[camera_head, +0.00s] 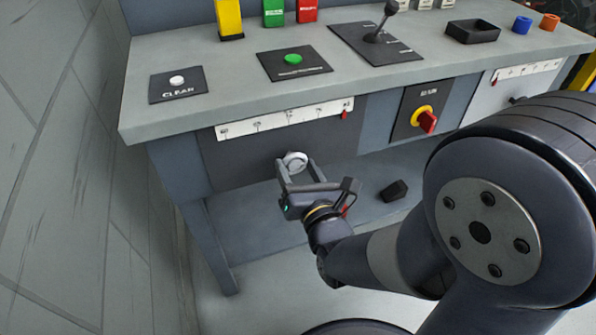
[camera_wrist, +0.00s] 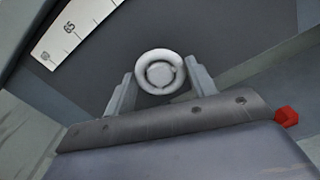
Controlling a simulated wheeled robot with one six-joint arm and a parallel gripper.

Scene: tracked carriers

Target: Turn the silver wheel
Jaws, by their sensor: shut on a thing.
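The silver wheel (camera_head: 294,161) is a small round knob on the dark front panel of the workbench, below a white scale strip. My gripper (camera_head: 297,170) reaches up to it from the front, with one finger on each side of the wheel. In the wrist view the wheel (camera_wrist: 160,72) shows as a pale ring with a round centre, between the two fingers (camera_wrist: 160,88). The fingers are shut on the wheel. The white scale (camera_head: 285,119) has a red pointer (camera_head: 345,115) near its right end. Part of the scale (camera_wrist: 75,30) shows at the wrist view's upper left.
A red and yellow rotary switch (camera_head: 426,120) is on the bench front to the right. A black block (camera_head: 395,190) lies on the lower shelf, right of my gripper. The bench top (camera_head: 225,65) holds a CLEAR button (camera_head: 177,82), a green button (camera_head: 293,59) and a lever (camera_head: 381,22).

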